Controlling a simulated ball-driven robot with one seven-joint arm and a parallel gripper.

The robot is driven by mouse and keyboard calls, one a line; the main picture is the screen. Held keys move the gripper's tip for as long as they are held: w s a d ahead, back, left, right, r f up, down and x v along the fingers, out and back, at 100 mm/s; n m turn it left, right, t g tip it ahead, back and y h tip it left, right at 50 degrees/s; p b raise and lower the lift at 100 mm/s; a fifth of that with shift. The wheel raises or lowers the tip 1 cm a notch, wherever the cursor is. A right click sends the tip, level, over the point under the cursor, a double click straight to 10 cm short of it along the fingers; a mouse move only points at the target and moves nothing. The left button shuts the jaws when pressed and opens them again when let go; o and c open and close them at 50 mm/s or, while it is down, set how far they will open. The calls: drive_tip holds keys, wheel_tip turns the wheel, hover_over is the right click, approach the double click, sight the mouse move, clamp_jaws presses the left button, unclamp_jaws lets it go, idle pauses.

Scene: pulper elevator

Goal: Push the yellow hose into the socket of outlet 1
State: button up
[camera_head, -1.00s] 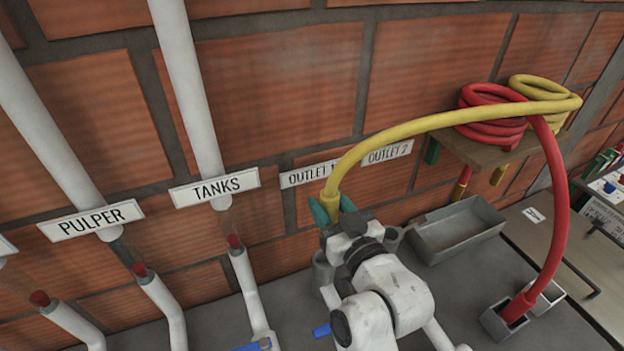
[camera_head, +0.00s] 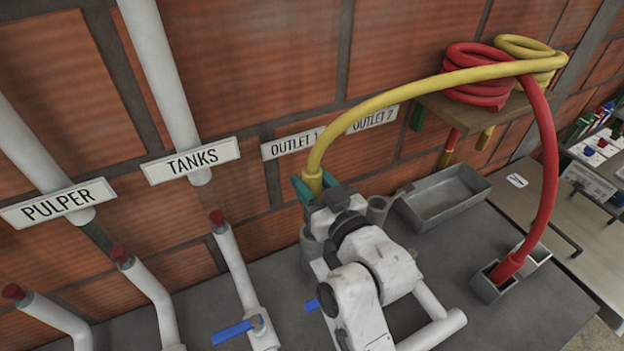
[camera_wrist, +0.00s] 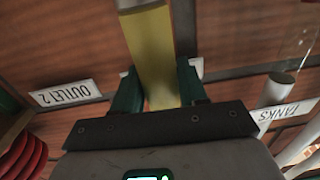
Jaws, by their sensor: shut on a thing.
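The yellow hose (camera_head: 400,99) arches from the shelf on the right over to my gripper (camera_head: 313,185). My gripper is shut on the hose near its end, with the green fingers on either side of it. In the wrist view the hose (camera_wrist: 152,55) runs between the fingers (camera_wrist: 160,85), and a pale end piece shows at the top edge. The OUTLET 1 sign (camera_head: 291,144) is on the wall just behind. A grey socket (camera_head: 310,249) stands below my gripper, partly hidden by my arm. I cannot tell whether the hose end touches or enters it.
Another grey socket (camera_head: 378,209) stands to the right, below the OUTLET 2 sign (camera_head: 372,119). A red hose (camera_head: 547,170) hangs from the shelf (camera_head: 470,118) into a grey holder (camera_head: 488,284). A metal tray (camera_head: 440,205) is at the wall. White pipes (camera_head: 235,265) with a blue-handled valve are left.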

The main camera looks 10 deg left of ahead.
drive_tip(key=shift+f+b, duration=1.05)
drive_tip(key=shift+f, duration=0.5)
drive_tip(key=shift+f+b, duration=2.65)
drive_tip(key=shift+f, duration=0.15)
idle(0.6)
drive_tip(key=o, duration=1.3)
drive_tip(key=shift+c, duration=0.2)
drive_tip(key=shift+r, duration=0.1)
drive_tip(key=shift+r, duration=0.35)
wheel_tip(320, 180, up, 3)
drive_tip(key=shift+s+f, duration=0.1)
drive_tip(key=shift+f, duration=0.1)
drive_tip(key=s+d+r+b, duration=0.1)
drive_tip(key=s+d+r, duration=0.3)
drive_tip(key=s+r, duration=0.5)
drive_tip(key=s, duration=0.4)
drive_tip(key=shift+s+r, duration=0.2)
drive_tip(key=shift+r, duration=0.05)
